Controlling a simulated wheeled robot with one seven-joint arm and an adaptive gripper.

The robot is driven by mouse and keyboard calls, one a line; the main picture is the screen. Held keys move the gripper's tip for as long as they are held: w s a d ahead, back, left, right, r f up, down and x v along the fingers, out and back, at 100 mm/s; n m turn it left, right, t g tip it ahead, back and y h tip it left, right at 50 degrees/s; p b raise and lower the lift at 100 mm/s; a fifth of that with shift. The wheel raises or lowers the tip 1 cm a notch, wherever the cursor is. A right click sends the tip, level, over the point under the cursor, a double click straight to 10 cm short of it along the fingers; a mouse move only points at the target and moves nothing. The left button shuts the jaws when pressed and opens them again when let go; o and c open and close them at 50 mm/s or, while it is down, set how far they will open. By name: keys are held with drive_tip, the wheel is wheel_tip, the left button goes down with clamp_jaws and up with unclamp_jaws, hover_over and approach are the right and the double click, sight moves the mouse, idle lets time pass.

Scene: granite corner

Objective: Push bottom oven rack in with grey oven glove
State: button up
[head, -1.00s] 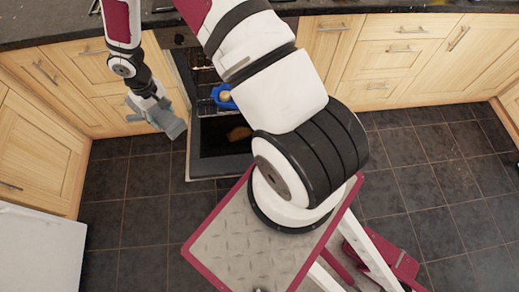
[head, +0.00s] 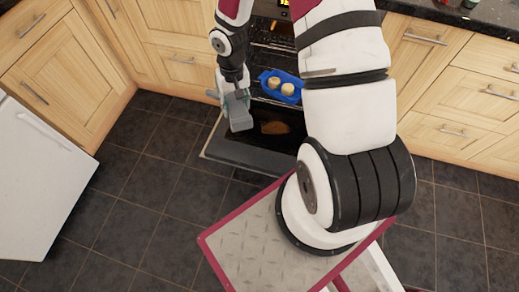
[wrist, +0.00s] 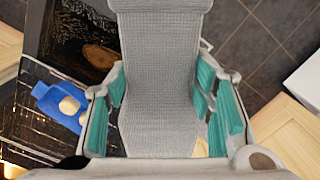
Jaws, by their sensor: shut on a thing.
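My gripper (head: 230,96) is shut on the grey oven glove (head: 240,115), which hangs over the left part of the open oven door. In the wrist view the glove (wrist: 160,75) fills the middle, between the teal-padded fingers. The oven racks are wire grids inside the oven (head: 270,32). A rack (wrist: 28,125) shows at the left of the wrist view, beside the glove and apart from it. A blue tray (head: 279,86) with two round pale items rests on a rack. My arm hides the oven's right side.
The oven door (head: 225,150) is folded down, with a brown item (head: 274,127) seen on or through it. Wooden cabinets (head: 150,50) flank the oven. A white appliance (head: 40,180) stands at the left. Dark tiled floor (head: 150,180) is clear there.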

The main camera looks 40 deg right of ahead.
drive_tip(key=s+d+f+m+b, duration=0.3)
drive_tip(key=s+f+b, duration=0.1)
drive_tip(key=f+b, duration=0.8)
drive_tip(key=s+d+f+m+b, duration=0.2)
drive_tip(key=s+f+m+b, duration=0.25)
drive_tip(key=f+b, duration=0.8)
drive_tip(key=w+d, duration=0.6)
drive_tip(key=d, duration=0.3)
drive_tip(key=shift+w+f+n+y, duration=0.3)
drive_tip(key=shift+f+n+y, duration=0.05)
drive_tip(key=shift+f+y, duration=0.05)
drive_tip(key=w+d+p, duration=0.1)
drive_tip(key=w+d, duration=0.3)
drive_tip(key=d, duration=0.1)
drive_tip(key=shift+w+d+p, duration=0.15)
drive_tip(key=shift+d+p, duration=0.05)
drive_tip(key=shift+p, duration=0.1)
drive_tip(key=w+d, duration=0.4)
drive_tip(key=d, duration=0.1)
drive_tip(key=shift+w+d, duration=0.15)
drive_tip(key=shift+d, duration=0.1)
idle(0.4)
